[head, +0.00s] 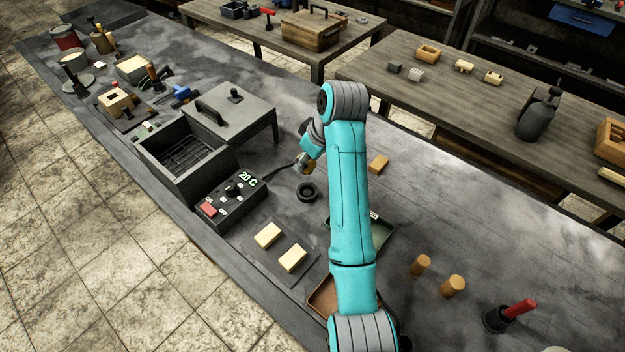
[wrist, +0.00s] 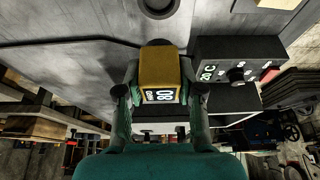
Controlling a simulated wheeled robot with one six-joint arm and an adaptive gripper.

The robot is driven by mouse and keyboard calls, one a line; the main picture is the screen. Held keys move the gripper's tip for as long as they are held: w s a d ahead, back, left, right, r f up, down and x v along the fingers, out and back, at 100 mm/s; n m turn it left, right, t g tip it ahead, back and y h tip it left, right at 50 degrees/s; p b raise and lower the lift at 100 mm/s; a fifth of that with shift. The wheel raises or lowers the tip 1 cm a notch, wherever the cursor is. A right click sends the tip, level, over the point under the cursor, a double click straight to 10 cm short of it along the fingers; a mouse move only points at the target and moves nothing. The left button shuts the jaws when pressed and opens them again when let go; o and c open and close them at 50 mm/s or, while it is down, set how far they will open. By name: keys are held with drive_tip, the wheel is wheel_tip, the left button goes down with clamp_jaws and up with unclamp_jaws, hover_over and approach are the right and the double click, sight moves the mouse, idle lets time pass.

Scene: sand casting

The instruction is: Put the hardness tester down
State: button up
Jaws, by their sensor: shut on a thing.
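The hardness tester (wrist: 160,68) is a small yellow box with a lit display that appears to read 80 HRB in the wrist view. In the head view my gripper (head: 304,154) and the tester (head: 300,167) are partly hidden by my arm, over the grey bench beside a black ring (head: 308,192). The ring also shows at the top of the wrist view (wrist: 158,6). I cannot tell whether the tester touches the bench.
A control box (head: 232,195) reading 20 C and an open furnace box (head: 186,158) stand to the left. A dark mat (head: 277,252) holds two cream blocks. A wooden block (head: 378,164) and a green tray (head: 381,235) lie right. Bare bench surrounds the ring.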

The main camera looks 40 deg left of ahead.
wheel_tip(320, 180, down, 8)
drive_tip(key=shift+f, duration=0.25)
drive_tip(key=shift+f, duration=0.45)
drive_tip(key=o, duration=1.1)
